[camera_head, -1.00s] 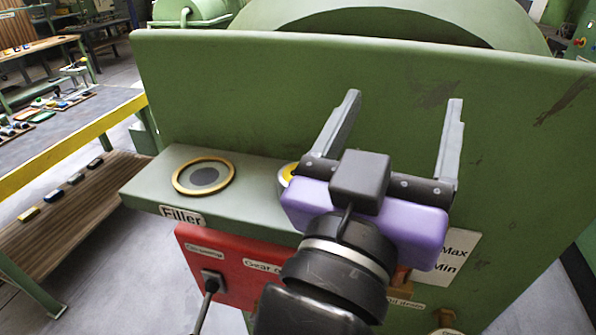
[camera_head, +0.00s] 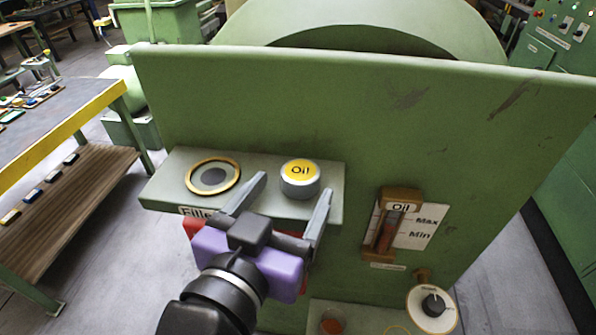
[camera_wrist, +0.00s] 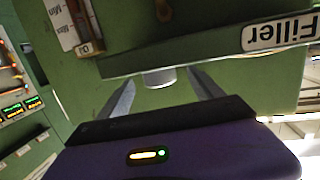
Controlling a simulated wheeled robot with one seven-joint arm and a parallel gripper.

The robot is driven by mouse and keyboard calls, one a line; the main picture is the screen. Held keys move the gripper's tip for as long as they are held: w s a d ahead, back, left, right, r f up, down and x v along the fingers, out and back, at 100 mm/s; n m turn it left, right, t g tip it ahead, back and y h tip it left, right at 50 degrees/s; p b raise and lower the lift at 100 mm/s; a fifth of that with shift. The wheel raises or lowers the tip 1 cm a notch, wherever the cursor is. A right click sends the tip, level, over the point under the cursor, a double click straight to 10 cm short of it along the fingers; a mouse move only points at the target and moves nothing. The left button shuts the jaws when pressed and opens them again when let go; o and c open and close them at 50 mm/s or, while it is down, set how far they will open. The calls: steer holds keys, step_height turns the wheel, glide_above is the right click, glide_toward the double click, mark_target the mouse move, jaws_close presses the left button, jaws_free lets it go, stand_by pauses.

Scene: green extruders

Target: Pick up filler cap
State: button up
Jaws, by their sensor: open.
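The filler cap (camera_head: 300,179) is a short grey cylinder with a yellow top marked "Oil". It stands upright on the right part of the green-grey filler ledge (camera_head: 262,207). My gripper (camera_head: 291,186) is open and empty, its two grey fingers pointing toward the cap from the near side. In the head view the fingertips appear just in front of and below the cap, apart from it as far as I can tell. In the wrist view a grey cylindrical piece, seemingly the cap (camera_wrist: 160,78), shows between and beyond the fingers (camera_wrist: 158,80).
A gold-ringed filler opening (camera_head: 213,178) lies left of the cap. A tall green panel (camera_head: 400,130) rises behind the ledge. An oil level gauge (camera_head: 392,222) is at right, with a dial (camera_head: 433,303) below it. A workbench (camera_head: 60,120) stands at far left.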

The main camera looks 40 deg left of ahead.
mark_target(293, 188)
steer(key=shift+p+x, duration=0.7)
steer(key=shift+x, duration=1.65)
steer(key=shift+r, duration=0.1)
jaws_close()
steer(key=shift+r, duration=0.1)
